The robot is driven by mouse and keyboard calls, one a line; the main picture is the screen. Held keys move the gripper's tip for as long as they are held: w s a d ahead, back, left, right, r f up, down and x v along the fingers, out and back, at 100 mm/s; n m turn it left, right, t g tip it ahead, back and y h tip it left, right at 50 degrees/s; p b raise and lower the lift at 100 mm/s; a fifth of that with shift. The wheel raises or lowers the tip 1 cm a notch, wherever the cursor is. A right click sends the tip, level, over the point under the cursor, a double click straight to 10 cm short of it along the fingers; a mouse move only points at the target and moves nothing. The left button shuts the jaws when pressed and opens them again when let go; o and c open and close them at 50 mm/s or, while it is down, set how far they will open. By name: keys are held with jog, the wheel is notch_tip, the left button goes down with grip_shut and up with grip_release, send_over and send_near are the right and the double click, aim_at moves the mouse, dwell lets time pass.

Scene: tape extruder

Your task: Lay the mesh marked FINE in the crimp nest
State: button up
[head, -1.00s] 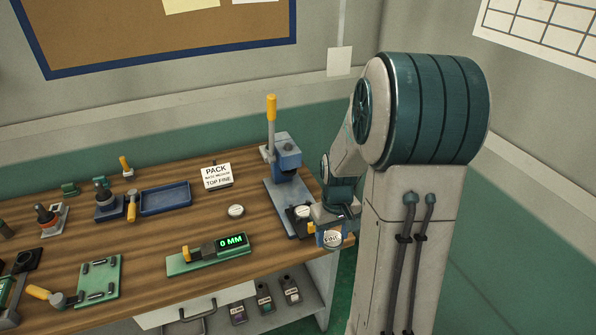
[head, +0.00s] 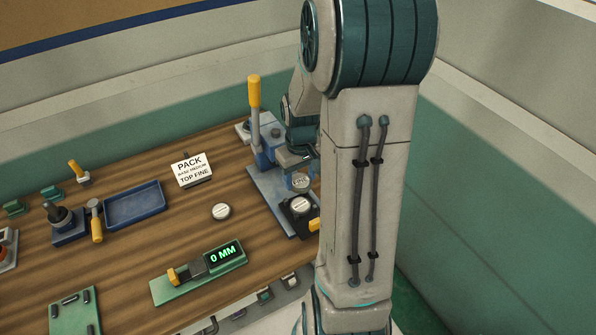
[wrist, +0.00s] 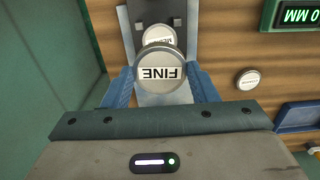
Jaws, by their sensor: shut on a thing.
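The mesh marked FINE (head: 301,182) is a round pale disc. In the wrist view the mesh (wrist: 161,74) sits between the blue fingers of my gripper (wrist: 163,84), label facing the camera. My gripper is shut on it. The crimp nest (head: 291,219) is a dark block on the foot of the blue press (head: 270,178). Another disc (head: 300,206) lies in it, and in the wrist view this disc (wrist: 158,35) reads MEDIUM, partly hidden by the FINE mesh. The FINE mesh appears above and slightly behind the nest, apart from it.
The press has a yellow-topped upright lever (head: 254,94). A loose disc (head: 221,211) lies on the bench left of the nest. A card (head: 191,169) reads PACK, BASE MEDIUM, TOP FINE. A green gauge (head: 200,270) shows 0 MM. A blue tray (head: 134,205) stands farther left.

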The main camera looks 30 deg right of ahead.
aim_at(300, 205)
jog(key=shift+f, duration=0.1)
notch_tip(300, 205, down, 8)
jog(key=b, duration=0.7)
jog(key=shift+f, duration=0.25)
jog(key=o, duration=1.3)
jog(key=shift+o, duration=0.2)
jog(key=shift+r, duration=0.15)
notch_tip(300, 205, up, 14)
jog(key=shift+f+b, duration=0.2)
jog(key=shift+b, duration=0.25)
